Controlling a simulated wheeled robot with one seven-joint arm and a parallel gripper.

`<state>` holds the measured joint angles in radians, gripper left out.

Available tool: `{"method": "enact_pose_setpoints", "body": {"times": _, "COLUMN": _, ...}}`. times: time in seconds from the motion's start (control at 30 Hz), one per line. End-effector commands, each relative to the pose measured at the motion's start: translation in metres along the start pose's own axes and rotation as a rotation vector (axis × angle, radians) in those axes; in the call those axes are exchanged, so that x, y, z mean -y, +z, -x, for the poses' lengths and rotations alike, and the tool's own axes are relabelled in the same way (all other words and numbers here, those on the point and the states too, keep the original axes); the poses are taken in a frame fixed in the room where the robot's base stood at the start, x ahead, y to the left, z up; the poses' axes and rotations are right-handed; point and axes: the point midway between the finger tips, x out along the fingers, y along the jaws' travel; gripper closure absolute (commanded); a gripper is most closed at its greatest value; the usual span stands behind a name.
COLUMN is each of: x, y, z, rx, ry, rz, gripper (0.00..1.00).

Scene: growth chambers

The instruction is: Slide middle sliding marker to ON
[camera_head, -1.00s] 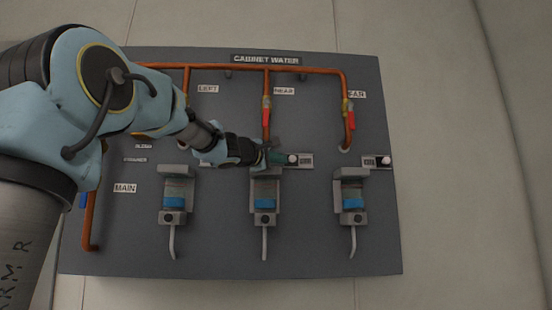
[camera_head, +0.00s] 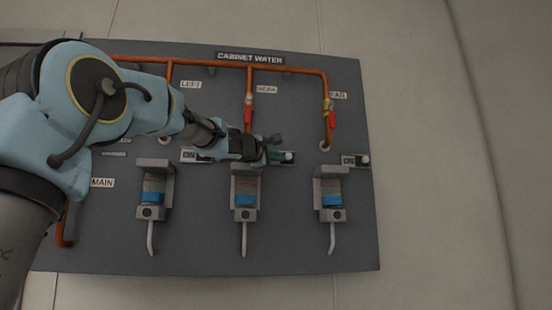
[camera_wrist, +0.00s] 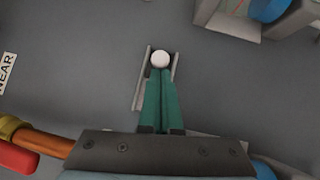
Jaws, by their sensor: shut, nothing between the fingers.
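The middle sliding marker is a white round knob (camera_head: 288,156) at the right end of its short grey track plate, under the NEAR valve. In the wrist view the knob (camera_wrist: 161,60) sits near the far end of the track (camera_wrist: 140,90). My gripper (camera_head: 279,156) is shut and empty, to the left of the knob. Its green fingers (camera_wrist: 159,82) lie along the track, with their tips against or very close to the knob. The gripper hides the left part of the plate and any lettering there.
The right marker plate (camera_head: 355,160) shows ON left of its knob; the left plate (camera_head: 189,155) shows ON, partly behind my arm. Grey holders with blue-banded parts (camera_head: 244,200) project below. The copper pipe (camera_head: 249,85) and red valve handle (camera_head: 248,115) are above.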

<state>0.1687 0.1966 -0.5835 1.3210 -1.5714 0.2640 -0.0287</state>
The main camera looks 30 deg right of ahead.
Motion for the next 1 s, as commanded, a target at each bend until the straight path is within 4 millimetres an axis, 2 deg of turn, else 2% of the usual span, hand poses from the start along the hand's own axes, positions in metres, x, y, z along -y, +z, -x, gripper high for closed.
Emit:
{"method": "enact_pose_setpoints", "body": {"times": 0.17, "x": 0.001, "y": 0.003, "z": 0.009, "rx": 0.005, "ry": 0.002, "rz": -0.002, "gripper": 1.00}}
{"method": "enact_pose_setpoints", "body": {"times": 0.5, "x": 0.004, "y": 0.000, "z": 0.073, "rx": -0.001, "ry": 0.002, "rz": -0.004, "gripper": 1.00}}
{"method": "enact_pose_setpoints", "body": {"times": 0.7, "x": 0.002, "y": -0.001, "z": 0.101, "rx": -0.001, "ry": 0.001, "rz": -0.001, "gripper": 1.00}}
{"method": "enact_pose_setpoints", "body": {"times": 1.0, "x": 0.000, "y": -0.001, "z": 0.109, "rx": -0.001, "ry": 0.000, "rz": 0.000, "gripper": 1.00}}
